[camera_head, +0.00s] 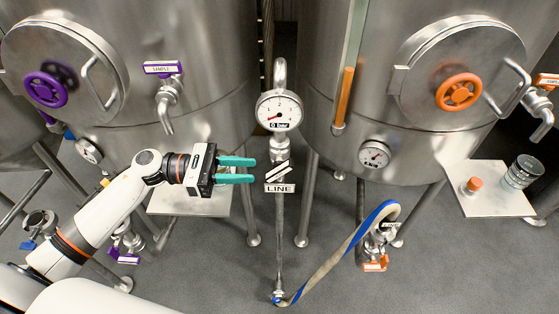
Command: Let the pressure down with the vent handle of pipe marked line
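The pipe marked LINE (280,230) stands upright between the two tanks. Its white LINE tag (279,188) faces me. A dark handle with pale slanted stripes (278,171) sits just above the tag. A round pressure gauge (279,111) is higher on the same pipe; its red needle points to the lower left of the dial. My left gripper (254,170) is left of the striped handle, with its teal fingers apart and pointing right. Nothing is between the fingers, and a small gap shows between their tips and the handle. My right gripper is not in view.
A SAMPLE tap with a purple tag (163,68) is on the left tank. The right tank has an orange handwheel (458,92) and a small gauge (374,154). A blue-and-beige hose (340,252) runs from the pipe's foot to an orange-tagged valve (375,263).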

